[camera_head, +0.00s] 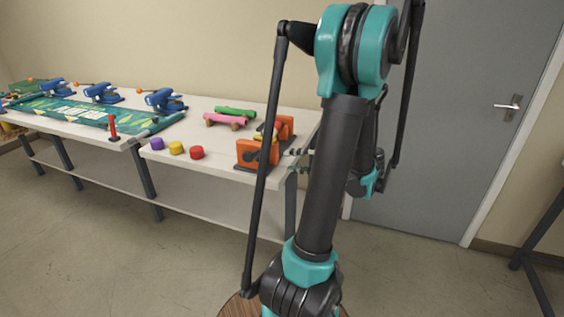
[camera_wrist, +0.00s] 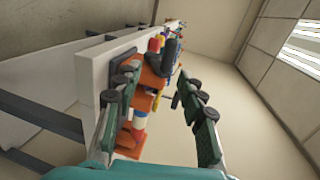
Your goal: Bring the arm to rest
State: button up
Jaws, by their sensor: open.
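My gripper (camera_wrist: 157,78) is open in the wrist view, its two green-padded fingers spread wide with nothing held between them. Beyond and between the fingers is the orange stand (camera_wrist: 152,77) at the end of the white table. In the head view my arm is raised and bent in front of the table's right end. Finger parts of my gripper (camera_head: 299,160) show beside the orange stand (camera_head: 258,152), just off the table's end. The rest of my gripper is hidden behind my arm. I cannot tell whether the fingers touch the stand.
The white table (camera_head: 215,165) holds yellow, purple and red pucks (camera_head: 176,148), pink and green rolls (camera_head: 226,121), a green banner (camera_head: 80,113) and several blue clamps (camera_head: 163,100). A grey door (camera_head: 450,150) stands behind at right. A dark frame (camera_head: 540,250) is far right. Floor at front left is clear.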

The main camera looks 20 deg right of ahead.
jog(key=shift+v, duration=0.85)
jog(key=shift+a, duration=0.1)
jog(key=a+f+n+g+h, duration=0.1)
jog(key=a+f+g, duration=0.25)
jog(key=a, duration=0.55)
jog(key=s+a+f+n+g+h, duration=0.3)
jog(key=s+a+f+n+h, duration=0.5)
jog(key=s+a+f+h, duration=0.1)
jog(key=shift+s+a+f+h, duration=0.35)
jog(key=shift+s+f+h, duration=0.2)
jog(key=shift+f, duration=0.2)
